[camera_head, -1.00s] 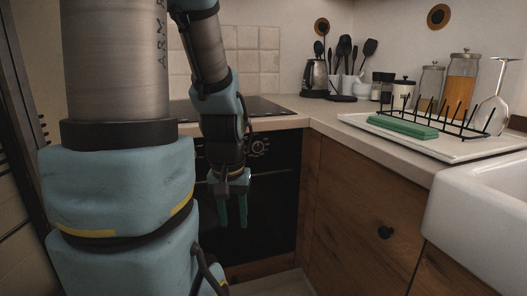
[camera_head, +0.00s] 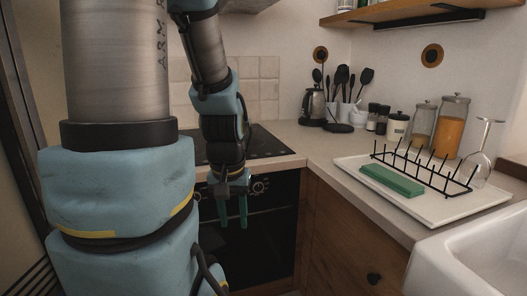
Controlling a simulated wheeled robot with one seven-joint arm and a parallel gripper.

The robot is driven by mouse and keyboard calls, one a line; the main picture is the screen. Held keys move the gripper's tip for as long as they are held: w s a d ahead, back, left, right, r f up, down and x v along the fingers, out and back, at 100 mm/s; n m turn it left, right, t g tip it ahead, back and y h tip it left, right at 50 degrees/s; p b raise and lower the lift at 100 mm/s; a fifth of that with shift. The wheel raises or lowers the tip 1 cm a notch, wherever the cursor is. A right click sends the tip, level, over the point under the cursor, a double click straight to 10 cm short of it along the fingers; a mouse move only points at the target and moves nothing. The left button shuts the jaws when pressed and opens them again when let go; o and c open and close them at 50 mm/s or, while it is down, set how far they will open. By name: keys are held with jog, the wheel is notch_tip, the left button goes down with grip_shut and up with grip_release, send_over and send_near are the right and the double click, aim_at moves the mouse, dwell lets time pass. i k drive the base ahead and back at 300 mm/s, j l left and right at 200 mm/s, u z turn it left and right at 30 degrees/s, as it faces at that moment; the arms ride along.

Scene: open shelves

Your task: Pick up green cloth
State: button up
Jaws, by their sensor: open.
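The green cloth (camera_head: 392,180) is a folded, flat rectangle. It lies on the white tray (camera_head: 448,209) on the right-hand counter, in front of the black drying rack. My gripper (camera_head: 233,214) hangs pointing down in front of the oven, left of the cloth and well apart from it. Its two green-tipped fingers are spread, with nothing between them.
The black rack (camera_head: 430,168) and an upturned wine glass (camera_head: 485,152) stand behind the cloth. Glass jars (camera_head: 450,125) line the wall. The white sink (camera_head: 480,255) is at the front right. A wooden shelf (camera_head: 400,14) hangs above.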

aim_at(410, 189)
jog(key=z, duration=1)
